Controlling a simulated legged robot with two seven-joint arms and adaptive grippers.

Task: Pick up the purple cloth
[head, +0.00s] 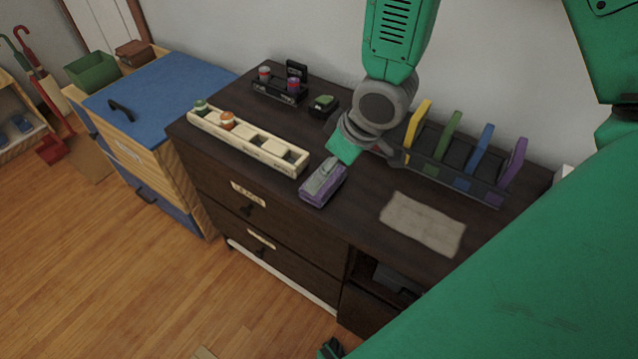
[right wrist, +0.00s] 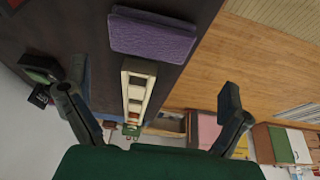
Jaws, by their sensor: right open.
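The purple cloth (right wrist: 152,36) looks like a folded pad on the dark dresser top, near its front edge, in the right wrist view. In the head view a purple item (head: 328,193) lies by the near end of the cream tray and seems to be the same cloth; a grey shape covers part of its top. My right gripper (right wrist: 135,82) is open and empty, its fingers wide apart. The cloth is near it but not between its fingertips. An arm of mine hangs over the dresser in the head view, its fingers unclear. I see no left gripper.
The cream tray (head: 276,161) holds small items. A dark rack (head: 440,168) with coloured upright panels, one purple, stands at the back. A beige cloth (head: 423,224) lies on the right. A blue-topped cabinet (head: 165,85) stands left of the dresser (head: 365,215).

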